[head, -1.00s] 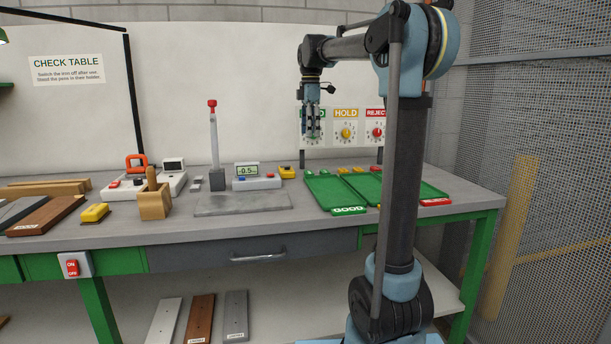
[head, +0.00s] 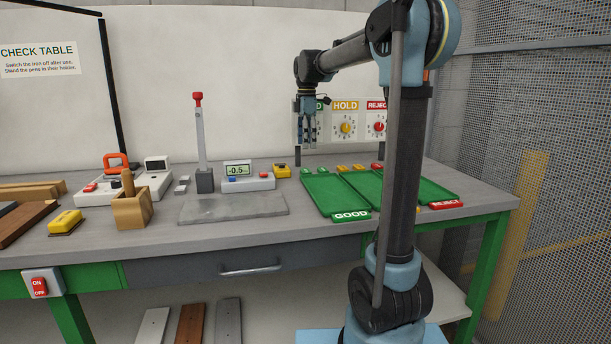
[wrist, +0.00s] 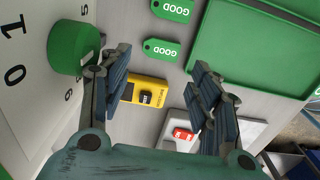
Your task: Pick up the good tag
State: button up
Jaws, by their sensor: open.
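Two green tags marked GOOD lie on the bench behind the trays. In the wrist view, one tag (wrist: 161,49) shows near the middle top and another tag (wrist: 173,9) is at the top edge. In the head view the green tags (head: 306,171) are small, at the back of the GOOD tray (head: 351,216). My gripper (head: 307,146) hangs pointing down above the back of the bench, in front of the dial panel. In the wrist view my gripper (wrist: 163,60) is open and empty, with the nearer tag seen between and beyond its fingertips.
A green knob (wrist: 73,52) on the wall panel is close to one finger in the wrist view. A yellow device (wrist: 149,91) and a white gauge unit (head: 248,181) stand left of the trays. Yellow tags (head: 350,168) and a red tag (head: 377,166) lie farther right.

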aim_at(306, 170)
jog(key=f, duration=1)
jog(key=shift+s+a, duration=0.15)
jog(key=shift+a, duration=0.05)
jog(key=c, duration=0.5)
